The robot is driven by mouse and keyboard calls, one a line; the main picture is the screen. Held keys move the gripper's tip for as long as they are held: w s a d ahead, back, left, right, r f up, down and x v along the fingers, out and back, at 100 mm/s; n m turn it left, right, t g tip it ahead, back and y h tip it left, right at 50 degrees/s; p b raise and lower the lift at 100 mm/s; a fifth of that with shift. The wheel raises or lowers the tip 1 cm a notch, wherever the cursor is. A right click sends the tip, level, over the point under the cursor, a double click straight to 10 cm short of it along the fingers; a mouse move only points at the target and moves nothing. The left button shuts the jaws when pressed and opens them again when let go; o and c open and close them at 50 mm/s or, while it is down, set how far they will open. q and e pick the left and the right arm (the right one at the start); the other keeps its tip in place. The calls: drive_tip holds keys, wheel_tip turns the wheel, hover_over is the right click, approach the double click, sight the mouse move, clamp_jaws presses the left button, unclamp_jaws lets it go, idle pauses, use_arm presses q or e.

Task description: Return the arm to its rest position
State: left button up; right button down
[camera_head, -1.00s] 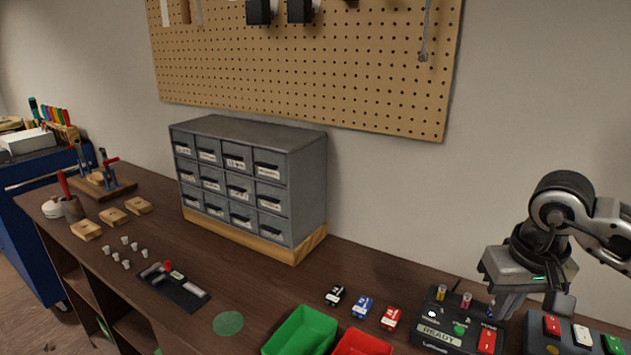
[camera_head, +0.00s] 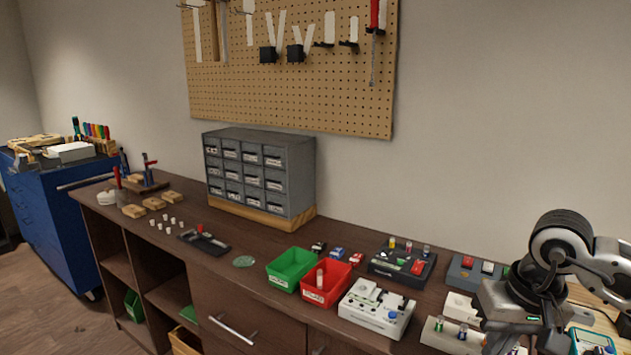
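My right arm comes in from the right, and its gripper (camera_head: 522,338) hangs over the right end of the bench. Its fingers point down and run toward the bottom edge of the picture. I cannot make out clearly whether they are apart, and no held object shows. My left arm and gripper are not in view.
Below and around the gripper lie a white device (camera_head: 377,307), a cream block (camera_head: 452,335) and a dark button box (camera_head: 402,263). A green bin (camera_head: 291,268) and a red bin (camera_head: 325,283) stand left of them. A grey drawer cabinet (camera_head: 260,172) stands behind.

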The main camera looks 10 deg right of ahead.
drive_tip(key=a+r+m+t+y, duration=0.1)
drive_tip(key=a+m+t+y, duration=0.4)
drive_tip(key=a+m+y, duration=1.65)
wheel_tip(320, 180, down, 7)
drive_tip(key=w+d+m+t+h, duration=0.2)
drive_tip(key=m+t+h, duration=0.95)
drive_tip(key=m, duration=1.45)
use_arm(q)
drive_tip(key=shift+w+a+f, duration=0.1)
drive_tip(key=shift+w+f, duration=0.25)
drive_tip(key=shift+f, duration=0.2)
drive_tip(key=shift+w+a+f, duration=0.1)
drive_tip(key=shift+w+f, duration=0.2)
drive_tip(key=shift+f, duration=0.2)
use_arm(e)
drive_tip(key=s+d+f+m+g+h, duration=0.1)
drive_tip(key=s+f+m+g+h, duration=0.3)
drive_tip(key=f+m, duration=0.5)
drive_tip(key=s+d+f+m+g+h, duration=0.2)
drive_tip(key=s+f+m+g+h, duration=0.2)
drive_tip(key=f+m, duration=0.5)
drive_tip(key=s+m, duration=0.1)
drive_tip(key=s, duration=0.1)
drive_tip(key=shift+s, duration=0.3)
